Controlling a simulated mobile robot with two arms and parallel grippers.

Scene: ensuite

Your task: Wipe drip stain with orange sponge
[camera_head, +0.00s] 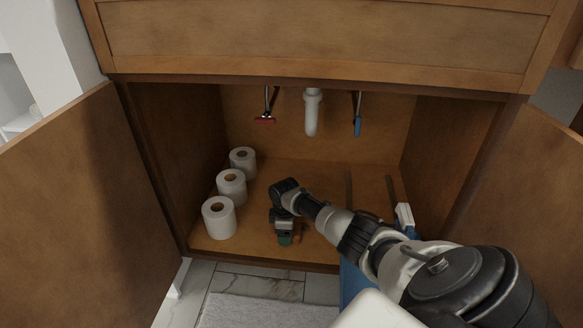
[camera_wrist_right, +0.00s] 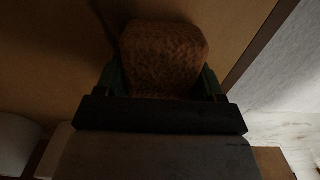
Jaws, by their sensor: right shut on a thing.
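My right gripper (camera_head: 286,239) is inside the open cabinet, low over the front of its wooden floor (camera_head: 330,190), pointing down. In the right wrist view it is shut on the orange sponge (camera_wrist_right: 165,55), with a green finger on each side of it. The sponge is brown-orange and pitted in this dim light. In the head view it is mostly hidden by the gripper. I cannot tell whether the sponge touches the floor. I cannot make out the drip stain in either view. My left gripper is not in view.
Several toilet rolls (camera_head: 219,218) stand in a row along the cabinet's left side. Open doors flank the cabinet. A blue object (camera_head: 353,284) is partly behind my arm.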

